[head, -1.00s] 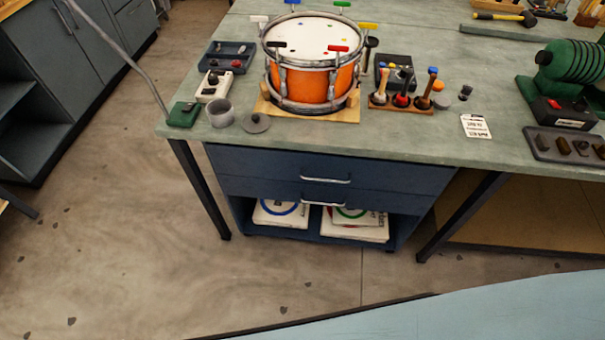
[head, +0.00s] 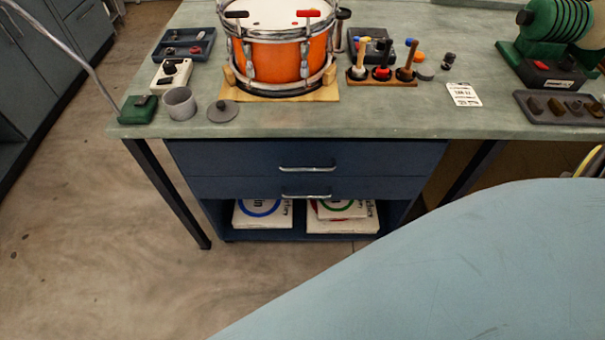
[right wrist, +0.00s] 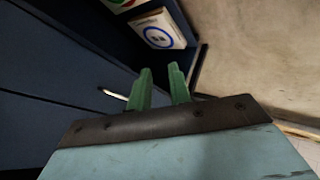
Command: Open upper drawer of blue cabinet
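The blue cabinet (head: 418,165) is under the bench. Its upper drawer (head: 225,156) is closed and has a pale bar handle (head: 308,168). The lower drawer (head: 235,187), also closed, has its own bar handle (head: 305,197). In the right wrist view my right gripper (right wrist: 160,78) has two green fingers apart with nothing between them. A pale handle (right wrist: 113,94) on the dark blue front (right wrist: 50,60) shows just left of the fingers, partly hidden by one. I cannot tell which drawer it belongs to. My left gripper is not in view.
An orange drum (head: 285,60) on a wooden base, a grey cup (head: 180,103) and a mallet rack (head: 380,78) stand on the bench top (head: 400,118). White packages (head: 262,212) lie on the cabinet's open shelf. A bench leg (head: 168,190) stands left of the cabinet. Floor is clear at lower left.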

